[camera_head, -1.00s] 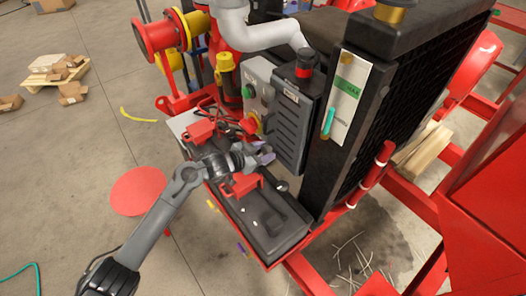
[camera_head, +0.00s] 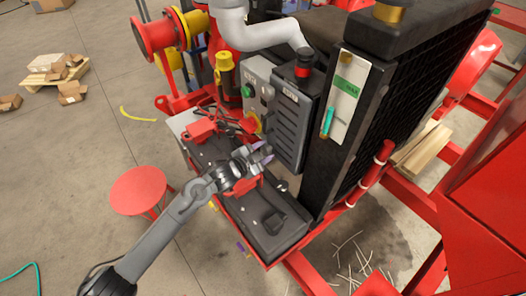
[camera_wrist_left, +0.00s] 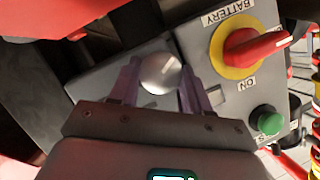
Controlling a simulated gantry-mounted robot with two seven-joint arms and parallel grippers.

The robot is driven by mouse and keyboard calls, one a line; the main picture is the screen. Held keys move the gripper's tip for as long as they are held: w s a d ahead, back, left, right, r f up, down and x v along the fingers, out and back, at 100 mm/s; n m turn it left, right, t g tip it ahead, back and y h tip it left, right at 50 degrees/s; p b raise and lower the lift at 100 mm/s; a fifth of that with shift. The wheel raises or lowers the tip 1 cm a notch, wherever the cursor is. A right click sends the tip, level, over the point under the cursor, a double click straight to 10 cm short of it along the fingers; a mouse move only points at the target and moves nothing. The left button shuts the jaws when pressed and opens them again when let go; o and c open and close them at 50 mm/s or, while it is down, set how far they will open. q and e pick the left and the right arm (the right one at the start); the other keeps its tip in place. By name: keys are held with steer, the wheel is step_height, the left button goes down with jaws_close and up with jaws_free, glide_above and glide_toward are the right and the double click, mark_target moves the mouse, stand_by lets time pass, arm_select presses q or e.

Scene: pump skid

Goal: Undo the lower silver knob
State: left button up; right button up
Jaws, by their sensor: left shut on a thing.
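In the left wrist view the round silver knob (camera_wrist_left: 160,73) sits between the two purple fingertips of my left gripper (camera_wrist_left: 160,86). The gripper is shut on it, with one finger on each side, at the grey panel. In the head view my left gripper (camera_head: 259,157) reaches from the lower left to the lower part of the grey control box (camera_head: 258,80). The gripped knob cannot be made out there. The right gripper is not in view.
Beside the knob are a red switch handle on a yellow disc (camera_wrist_left: 240,48) and a green button (camera_wrist_left: 266,121). Below the arm lie a black battery (camera_head: 262,218) and red terminal clamps (camera_head: 203,130). A black radiator (camera_head: 385,100) stands to the right; a red stool (camera_head: 140,190) stands left.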

arm_select(q)
steer(key=shift+f+m+t, duration=0.1)
steer(key=shift+m+t, duration=0.3)
steer(key=shift+m, duration=0.2)
steer(key=o, duration=1.1)
steer(key=shift+c, duration=0.2)
steer(key=shift+s, duration=0.1)
steer(key=shift+s+a+r, duration=0.25)
steer(key=shift+s+a, duration=0.05)
steer(key=shift+s, duration=0.1)
steer(key=p+v, duration=0.1)
steer(key=v, duration=0.8)
steer(key=shift+s+a+r+p, duration=0.1)
steer(key=shift+s+a+p, duration=0.05)
steer(key=shift+s+p, duration=0.2)
